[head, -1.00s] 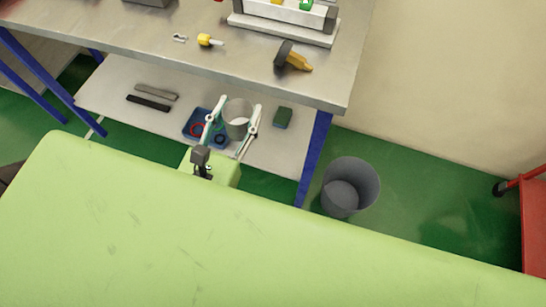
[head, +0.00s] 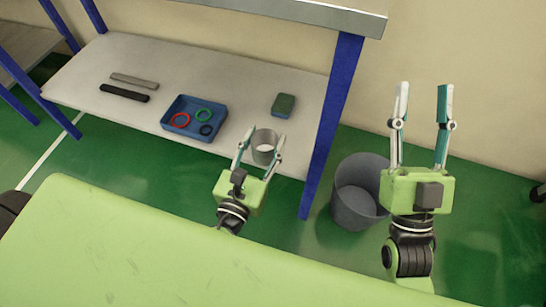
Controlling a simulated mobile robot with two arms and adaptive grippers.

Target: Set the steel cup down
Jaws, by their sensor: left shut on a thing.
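The steel cup (head: 264,146) is a small grey open-topped cylinder at the front right of the low shelf (head: 235,80). My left gripper (head: 260,142) has its two fingers around the cup, one on each side, and is shut on it. The cup looks upright with its opening upward. I cannot tell whether its base touches the shelf. My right gripper (head: 423,92) is open and empty, with its fingers apart, to the right of the shelf and near the grey bin.
A blue tray (head: 168,122) with several coloured rings sits left of the cup. A green block (head: 284,104) lies behind it. A blue table leg (head: 327,135) and a grey bin (head: 355,190) stand to the right.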

